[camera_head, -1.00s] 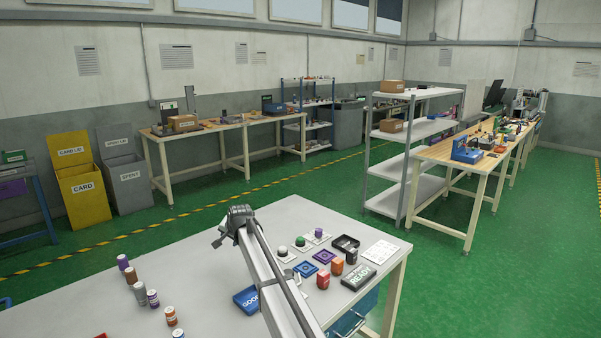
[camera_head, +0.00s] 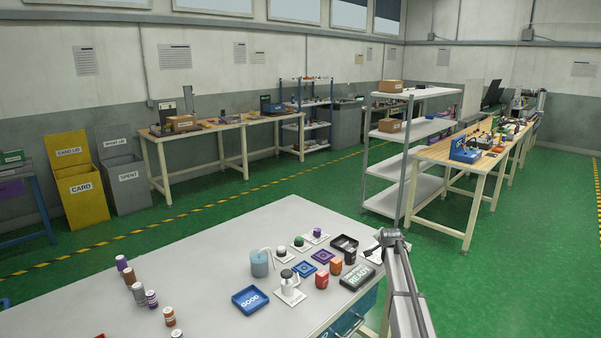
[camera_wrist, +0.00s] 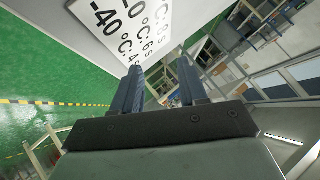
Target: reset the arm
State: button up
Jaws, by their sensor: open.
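My gripper (camera_wrist: 163,85) shows in the wrist view with its two dark fingers apart and nothing between them. In the head view my arm rises at the right front corner of the near table (camera_head: 215,260), its end above a white printed card that it partly covers. In the wrist view that card (camera_wrist: 130,25), with temperature and time figures, lies beyond the fingertips. I cannot tell the exact gap between fingers and card.
Near my arm stand a dark READY box (camera_head: 357,278), a red jar (camera_head: 322,281), an orange jar (camera_head: 336,266) and a black tray (camera_head: 344,243). A blue GOOD tray (camera_head: 250,300) and a teal container (camera_head: 260,263) lie further left. Several vials stand at left; the table's middle left is clear.

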jog(key=s+d+f+m+g+h, duration=0.1)
jog(key=s+d+f, duration=0.4)
jog(key=d, duration=0.5)
jog(key=s+d+f+m+h, duration=0.1)
jog(key=s+d+f, duration=0.35)
jog(key=d, duration=0.45)
jog(key=s+f+n+g, duration=0.1)
jog(key=s+f, duration=0.5)
jog(key=s+a+f+n+g+y, duration=0.2)
jog(key=s+a+f+n+g, duration=0.15)
jog(key=s+a+f, duration=1)
jog(key=s+a+f+n+g+y, duration=0.15)
jog(key=s+a+f+g, duration=0.25)
jog(key=s+a+f, duration=0.95)
jog(key=s+a+n+g, duration=0.2)
jog(key=s, duration=1)
jog(key=s+a+n+g, duration=0.2)
jog(key=s+a+g, duration=0.1)
jog(key=s, duration=0.9)
jog(key=s+a+n+g, duration=0.2)
jog(key=s+a, duration=0.1)
jog(key=s, duration=0.9)
jog(key=shift+r+n+g+y, duration=0.2)
jog(key=shift+n+g+y, duration=0.1)
jog(key=shift+g+y, duration=0.05)
jog(key=shift+a, duration=0.1)
